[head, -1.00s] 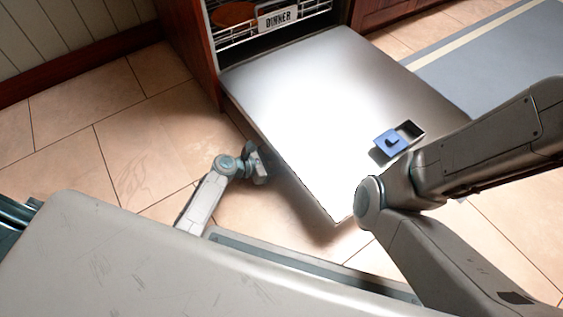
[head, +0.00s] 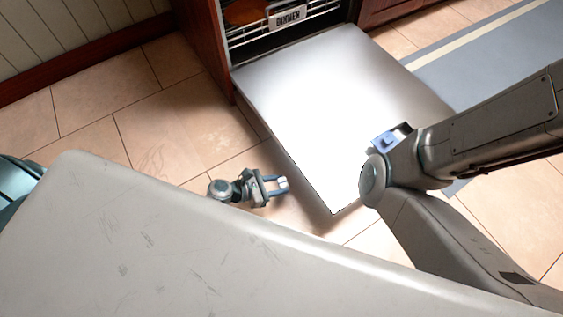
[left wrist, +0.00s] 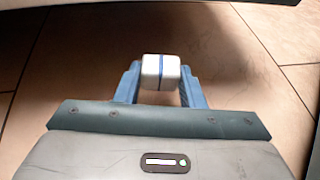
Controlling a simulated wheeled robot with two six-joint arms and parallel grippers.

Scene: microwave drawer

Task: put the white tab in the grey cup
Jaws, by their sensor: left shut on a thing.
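The white tab, a small white block with a blue stripe, sits between the fingertips of my left gripper in the left wrist view (left wrist: 160,72). In the head view my left gripper (head: 279,187) is shut on the tab (head: 284,183), above the floor just left of the open door's near edge. The grey cup (head: 405,129) is a small open box on the door, with its blue lid (head: 384,140) beside it. My right arm partly hides both. My right gripper is out of view.
The dishwasher door (head: 320,120) lies open and flat, mostly bare. A rack with a DINNER sign (head: 287,16) is inside the machine behind it. Tiled floor (head: 130,120) lies to the left, and a blue-grey mat (head: 490,70) at the right.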

